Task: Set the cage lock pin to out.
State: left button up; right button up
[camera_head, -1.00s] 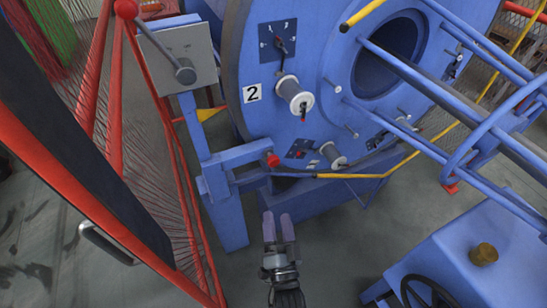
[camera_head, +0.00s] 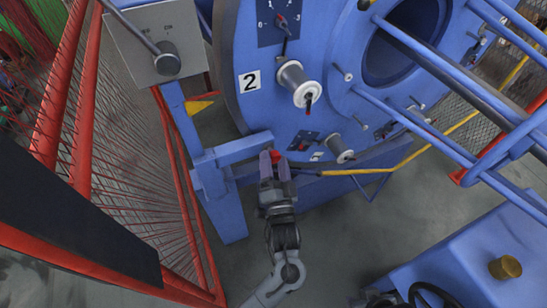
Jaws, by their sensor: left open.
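The cage lock pin shows as a red knob (camera_head: 275,155) on the blue bracket beside the big blue cage disc. My left gripper (camera_head: 274,160) reaches up to it from below. Its two fingers are open, one on each side of the red knob, and they cover part of it. I cannot tell whether they touch it. The pin's shaft is hidden, so I cannot see how far it is out. I cannot make out my right gripper.
A grey box with a lever (camera_head: 158,45) stands upper left on a blue post. A red mesh guard (camera_head: 115,150) fills the left side. White bobbins (camera_head: 294,80) stick out of the disc. A yellow bar (camera_head: 375,170) runs right of the bracket. Open floor (camera_head: 325,240) lies below.

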pick_arm(q)
jog(key=shift+x, duration=1.05)
jog(key=shift+f, duration=0.1)
grip_shut()
